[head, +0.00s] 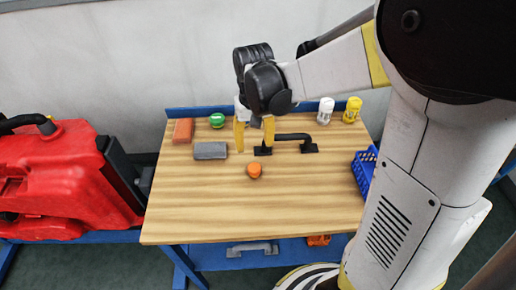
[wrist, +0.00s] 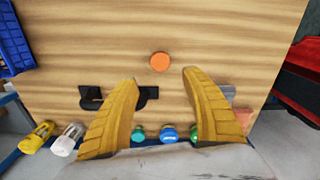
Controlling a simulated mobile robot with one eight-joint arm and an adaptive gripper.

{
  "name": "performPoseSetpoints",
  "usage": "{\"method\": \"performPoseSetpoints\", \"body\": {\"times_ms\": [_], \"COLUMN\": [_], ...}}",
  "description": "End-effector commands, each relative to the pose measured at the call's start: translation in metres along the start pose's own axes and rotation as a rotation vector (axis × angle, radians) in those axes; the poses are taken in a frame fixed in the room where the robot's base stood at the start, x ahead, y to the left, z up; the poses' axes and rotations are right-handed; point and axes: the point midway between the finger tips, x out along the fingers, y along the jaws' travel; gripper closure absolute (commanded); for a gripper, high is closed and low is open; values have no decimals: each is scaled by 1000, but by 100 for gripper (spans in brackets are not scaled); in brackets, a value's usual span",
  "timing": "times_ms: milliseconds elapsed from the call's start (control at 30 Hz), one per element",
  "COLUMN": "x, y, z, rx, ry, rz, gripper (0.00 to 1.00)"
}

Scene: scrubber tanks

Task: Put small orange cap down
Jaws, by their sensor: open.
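The small orange cap (head: 254,170) lies on the wooden table (head: 250,215), near its middle. In the wrist view the cap (wrist: 160,62) shows beyond the fingertips, centred between them and apart from both. My gripper (head: 254,150) has its two yellow fingers spread, with nothing between them. In the head view it hangs above the back part of the table, behind the cap. The wrist view shows the open fingers of my gripper (wrist: 160,82) from above.
A black handle (head: 292,138) is close to the right finger. A grey block (head: 210,151), a reddish block (head: 183,130) and a green-topped item (head: 217,120) stand at back left. White (head: 325,110) and yellow (head: 352,109) bottles and a blue basket (head: 364,170) are right. The front is clear.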

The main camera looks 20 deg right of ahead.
Motion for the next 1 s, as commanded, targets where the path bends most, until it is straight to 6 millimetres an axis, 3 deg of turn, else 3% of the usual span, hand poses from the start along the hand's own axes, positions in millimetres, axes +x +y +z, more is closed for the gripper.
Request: {"method": "performPoseSetpoints", "body": {"times_ms": [167, 300, 433, 700, 1000], "x": [-34, -66, -86, -96, -97], "y": [2, 6, 9, 13, 13], "z": [23, 53, 81, 116, 120], "rx": [-19, -47, -73, -107, -113], "ry": [103, 248, 386, 577, 611], "rz": [-11, -23, -31, -37, -37], "gripper": [44, 44, 44, 44, 44]}}
